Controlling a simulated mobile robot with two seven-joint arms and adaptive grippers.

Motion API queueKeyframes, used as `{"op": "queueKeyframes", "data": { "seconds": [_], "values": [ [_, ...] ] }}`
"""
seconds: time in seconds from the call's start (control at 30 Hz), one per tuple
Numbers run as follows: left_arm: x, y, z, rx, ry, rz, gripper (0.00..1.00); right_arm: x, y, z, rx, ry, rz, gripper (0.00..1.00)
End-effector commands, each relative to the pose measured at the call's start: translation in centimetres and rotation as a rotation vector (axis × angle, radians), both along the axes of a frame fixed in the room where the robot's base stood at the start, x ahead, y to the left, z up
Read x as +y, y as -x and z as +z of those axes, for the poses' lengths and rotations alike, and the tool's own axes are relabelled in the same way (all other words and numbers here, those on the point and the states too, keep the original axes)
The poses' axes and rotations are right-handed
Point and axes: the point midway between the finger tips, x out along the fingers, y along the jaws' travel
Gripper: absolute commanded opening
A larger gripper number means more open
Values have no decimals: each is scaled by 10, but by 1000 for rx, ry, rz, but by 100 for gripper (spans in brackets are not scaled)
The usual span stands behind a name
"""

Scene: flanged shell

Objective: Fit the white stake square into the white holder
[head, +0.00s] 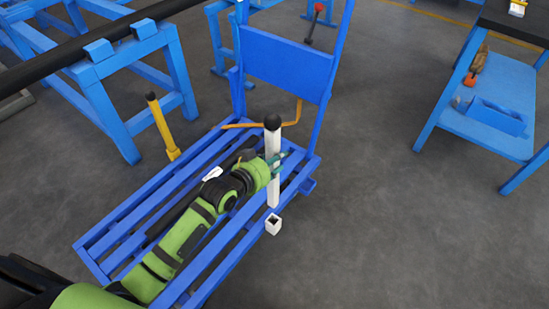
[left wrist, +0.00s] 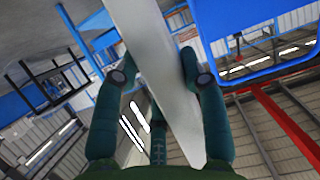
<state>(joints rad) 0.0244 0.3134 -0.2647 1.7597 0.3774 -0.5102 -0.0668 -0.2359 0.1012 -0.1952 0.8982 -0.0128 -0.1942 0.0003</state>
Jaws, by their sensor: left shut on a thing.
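The white stake (head: 273,180) is a square white post with a black ball on top, held upright. My left gripper (head: 277,162) is shut on it at about mid-height. In the left wrist view the white post (left wrist: 155,70) runs between the fingers of my left gripper (left wrist: 160,80). The white holder (head: 273,226) is a short square socket with a dark open top at the cart's right side. The stake's lower end shows just above the holder in the picture, apart from it; the height gap is hard to tell. My right gripper is out of view.
The blue slatted cart (head: 110,240) lies under my left arm, with an upright blue panel (head: 287,65) behind the stake. A yellow post (head: 162,125) stands at its left side. A blue workbench (head: 490,100) is at right. The floor right of the holder is clear.

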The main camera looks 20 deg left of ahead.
Motion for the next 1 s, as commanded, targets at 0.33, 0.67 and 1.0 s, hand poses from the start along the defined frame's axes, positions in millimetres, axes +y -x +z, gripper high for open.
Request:
{"op": "queueKeyframes", "data": {
  "seconds": [0.33, 0.67, 1.0],
  "values": [
    [0, -1, -30, -4, 0, 0, 0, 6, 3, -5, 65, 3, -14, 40],
    [0, -1, -42, -5, 1, 0, 0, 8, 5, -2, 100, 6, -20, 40],
    [0, -1, -67, -4, 0, 0, 0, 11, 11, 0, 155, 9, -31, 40]
  ]
}}
